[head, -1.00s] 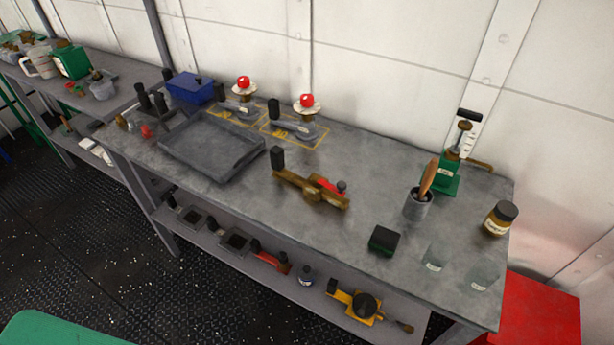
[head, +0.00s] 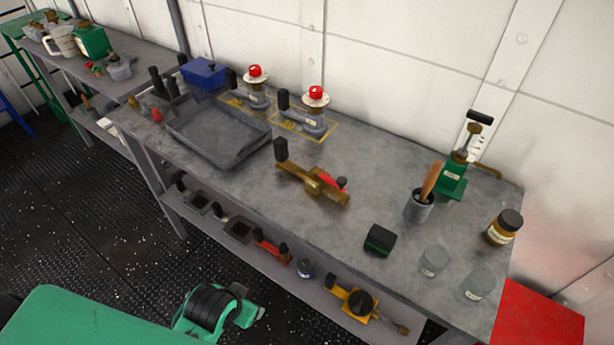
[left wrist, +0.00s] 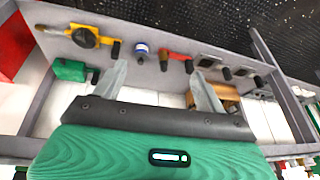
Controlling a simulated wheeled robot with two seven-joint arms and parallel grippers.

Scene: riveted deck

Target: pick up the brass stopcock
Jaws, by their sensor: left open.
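The brass stopcock (head: 312,185) lies on the grey workbench (head: 375,175), near its middle. It has a long brass body, a black grip at its far left end and a red part near its right end. My left gripper (left wrist: 161,88) is open in the left wrist view, with nothing held between its two pale fingers. It faces the lower shelf (left wrist: 130,38). I cannot make out the stopcock for certain in that view. In the head view my green left arm shows at bottom left, but its fingertips do not. My right gripper is not in view.
A grey tray (head: 215,150) lies left of the stopcock. Red-topped valves (head: 315,110) stand behind it. A black-and-green block (head: 380,240), a cup with a wooden handle (head: 419,207) and a brown jar (head: 503,228) are to its right. The lower shelf holds a yellow tool (head: 357,302).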

